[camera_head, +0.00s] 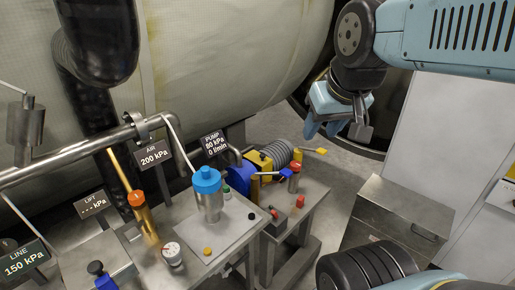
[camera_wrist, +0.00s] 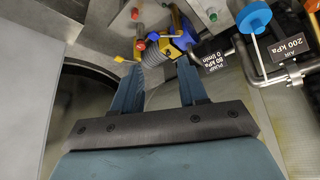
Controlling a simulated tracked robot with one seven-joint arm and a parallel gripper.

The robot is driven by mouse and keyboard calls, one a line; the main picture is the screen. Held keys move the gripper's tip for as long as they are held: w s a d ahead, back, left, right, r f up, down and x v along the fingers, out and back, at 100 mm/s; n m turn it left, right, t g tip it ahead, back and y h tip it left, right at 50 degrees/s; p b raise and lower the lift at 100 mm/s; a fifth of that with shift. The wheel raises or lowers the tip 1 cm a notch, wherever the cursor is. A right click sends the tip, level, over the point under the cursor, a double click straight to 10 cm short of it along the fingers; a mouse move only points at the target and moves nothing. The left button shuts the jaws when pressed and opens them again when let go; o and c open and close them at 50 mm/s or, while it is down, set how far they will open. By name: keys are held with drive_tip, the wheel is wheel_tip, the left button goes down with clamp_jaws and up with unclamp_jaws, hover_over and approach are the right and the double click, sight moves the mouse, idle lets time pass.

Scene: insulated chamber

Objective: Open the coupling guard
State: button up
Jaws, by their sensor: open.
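The pump set stands on a metal bench at the centre of the head view. It has a blue pump body (camera_head: 238,179), a yellow cover (camera_head: 258,161) that looks like the coupling guard, and a grey ribbed motor (camera_head: 277,152). A yellow tab (camera_head: 315,150) sticks out at the right. My gripper (camera_head: 335,128) is above and to the right of the pump set, apart from it. In the wrist view my gripper's two blue fingers (camera_wrist: 158,68) are spread with nothing between them. The ribbed motor (camera_wrist: 152,54) and blue pump body (camera_wrist: 184,40) lie beyond the fingertips, and the cover is partly hidden.
A blue-capped cylinder (camera_head: 208,196), an orange-capped brass cylinder (camera_head: 142,216) and a gauge (camera_head: 172,253) stand on the left bench. A pipe (camera_head: 70,153) runs behind them. A metal cabinet (camera_head: 395,218) stands at right. Grey floor shows between bench and cabinet.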

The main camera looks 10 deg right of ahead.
drive_tip(key=shift+o, duration=1.1)
drive_tip(key=shift+w, duration=0.3)
drive_tip(key=n+g, duration=0.1)
drive_tip(key=n, duration=0.1)
hover_over(263, 154)
drive_tip(key=s, duration=0.7)
wheel_tip(263, 154, down, 22)
drive_tip(key=r, duration=0.1)
drive_tip(key=shift+y, duration=0.4)
drive_tip(key=x, duration=1)
drive_tip(key=d+x, duration=0.1)
drive_tip(key=x, duration=0.4)
drive_tip(key=shift+w+f, duration=0.1)
drive_tip(key=shift+w, duration=0.05)
clamp_jaws()
